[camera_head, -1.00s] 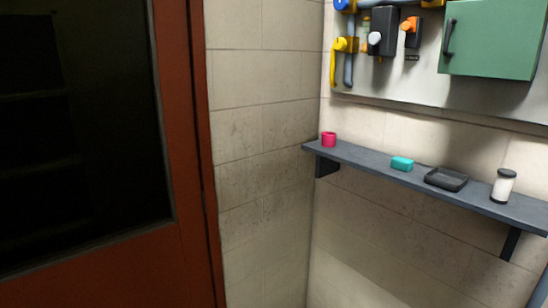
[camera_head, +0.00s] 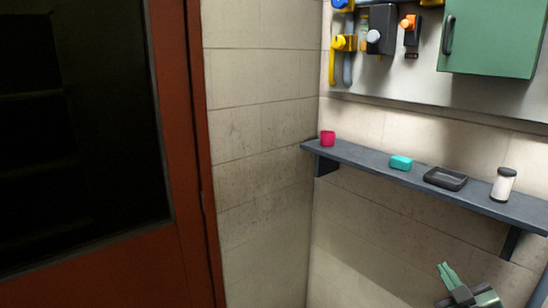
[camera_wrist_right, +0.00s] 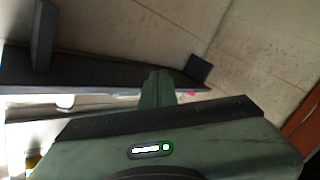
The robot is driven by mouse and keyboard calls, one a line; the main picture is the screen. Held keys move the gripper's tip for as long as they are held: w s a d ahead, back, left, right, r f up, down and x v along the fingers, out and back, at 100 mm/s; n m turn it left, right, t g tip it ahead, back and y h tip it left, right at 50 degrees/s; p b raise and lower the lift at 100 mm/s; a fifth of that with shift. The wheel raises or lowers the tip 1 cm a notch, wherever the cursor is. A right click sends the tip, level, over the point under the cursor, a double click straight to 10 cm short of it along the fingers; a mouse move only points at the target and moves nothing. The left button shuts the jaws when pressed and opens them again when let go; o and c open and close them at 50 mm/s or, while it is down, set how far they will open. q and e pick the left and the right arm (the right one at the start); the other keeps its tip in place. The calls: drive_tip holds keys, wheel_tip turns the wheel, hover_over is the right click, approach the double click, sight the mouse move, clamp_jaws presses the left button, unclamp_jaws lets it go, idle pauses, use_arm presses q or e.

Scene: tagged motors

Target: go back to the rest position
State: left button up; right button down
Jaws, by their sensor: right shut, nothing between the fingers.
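My right gripper (camera_head: 449,274) shows at the bottom right of the head view, below the shelf. Its green fingers are together, point up and to the left, and hold nothing. In the right wrist view the closed fingers (camera_wrist_right: 157,88) stick out past the green gripper body, with the shelf behind them. My left gripper is not in view.
Above hangs a green cabinet (camera_head: 492,38). A red-framed door (camera_head: 190,255) stands left.

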drive_tip(key=s+a+f+m+g, duration=0.2)
drive_tip(key=s+a+f+g, duration=0.25)
drive_tip(key=s+f, duration=0.4)
drive_tip(key=s+a+f+m+g, duration=0.1)
drive_tip(key=s+a+f+g, duration=0.2)
drive_tip(key=s+a+f, duration=0.5)
drive_tip(key=s+a+f+g+y, duration=0.1)
drive_tip(key=s+a+f+g, duration=0.2)
drive_tip(key=s, duration=0.4)
drive_tip(key=s+a+f+g+y, duration=0.2)
drive_tip(key=s+a+f+g, duration=0.15)
drive_tip(key=s, duration=0.45)
wheel_tip(320, 180, down, 27)
drive_tip(key=s, duration=0.1)
drive_tip(key=s+d+f+g, duration=0.1)
drive_tip(key=s+f, duration=0.6)
drive_tip(key=s, duration=0.1)
drive_tip(key=s+d+f+g, duration=0.1)
drive_tip(key=s+d+f, duration=0.1)
drive_tip(key=s+f, duration=0.6)
drive_tip(key=shift+s+d+f, duration=0.25)
drive_tip(key=shift+s+d, duration=0.05)
drive_tip(key=shift+s, duration=0.05)
